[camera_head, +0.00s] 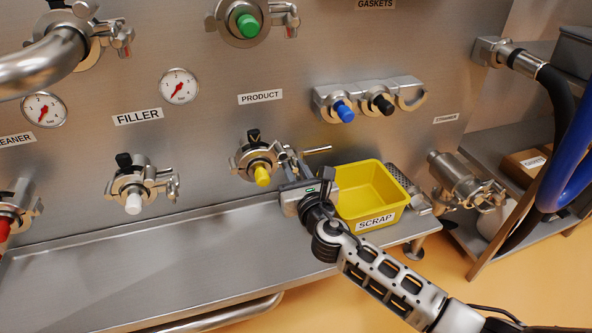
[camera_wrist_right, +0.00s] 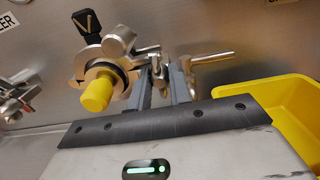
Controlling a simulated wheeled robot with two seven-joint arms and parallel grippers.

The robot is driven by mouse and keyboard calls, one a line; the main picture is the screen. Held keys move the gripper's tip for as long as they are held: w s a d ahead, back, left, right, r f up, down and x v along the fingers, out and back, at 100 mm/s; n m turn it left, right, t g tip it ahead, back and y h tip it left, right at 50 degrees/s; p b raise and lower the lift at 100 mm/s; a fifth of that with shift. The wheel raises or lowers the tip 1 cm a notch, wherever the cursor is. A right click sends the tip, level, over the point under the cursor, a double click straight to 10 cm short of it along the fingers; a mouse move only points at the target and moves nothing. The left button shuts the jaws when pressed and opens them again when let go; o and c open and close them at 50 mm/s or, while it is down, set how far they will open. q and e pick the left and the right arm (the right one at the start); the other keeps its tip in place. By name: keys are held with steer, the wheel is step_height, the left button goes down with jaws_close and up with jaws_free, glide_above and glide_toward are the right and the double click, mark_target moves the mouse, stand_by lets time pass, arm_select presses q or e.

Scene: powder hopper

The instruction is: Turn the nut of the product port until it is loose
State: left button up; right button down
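The product port (camera_head: 258,160) is on the steel wall below the PRODUCT label (camera_head: 261,97), with a yellow plug and a black V-marked tab on top. It also shows in the wrist view (camera_wrist_right: 110,65). Its clamp nut (camera_wrist_right: 156,65) is at the port's right side. My right gripper (camera_head: 287,158) reaches up to this side from the lower right. In the wrist view its two fingers (camera_wrist_right: 162,75) stand a small gap apart with the nut at their tips. I cannot tell whether they press on it. My left gripper is not in view.
A yellow SCRAP bin (camera_head: 372,213) stands on the steel shelf (camera_head: 190,245) just right of my gripper. A metal bar (camera_head: 318,150) juts out right of the port. The filler port (camera_head: 135,187) is to the left. The shelf left of my gripper is clear.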

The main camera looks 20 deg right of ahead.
steer(key=n+p, duration=0.4)
steer(key=n, duration=0.1)
steer(key=shift+w+r+p, duration=0.1)
steer(key=shift+r+p, duration=0.2)
steer(key=shift+r, duration=0.1)
steer(key=shift+f+n+p, duration=0.15)
steer(key=shift+n+p, duration=0.35)
steer(key=shift+n, duration=0.7)
steer(key=shift+f, duration=0.1)
steer(key=shift+n, duration=0.4)
steer(key=n+p, duration=0.4)
steer(key=n, duration=0.1)
steer(key=shift+r+p, duration=0.3)
steer(key=shift+w+n, duration=0.1)
steer(key=shift+n, duration=0.6)
steer(key=shift+f+n, duration=0.2)
steer(key=shift+n, duration=0.3)
steer(key=shift+p, duration=0.35)
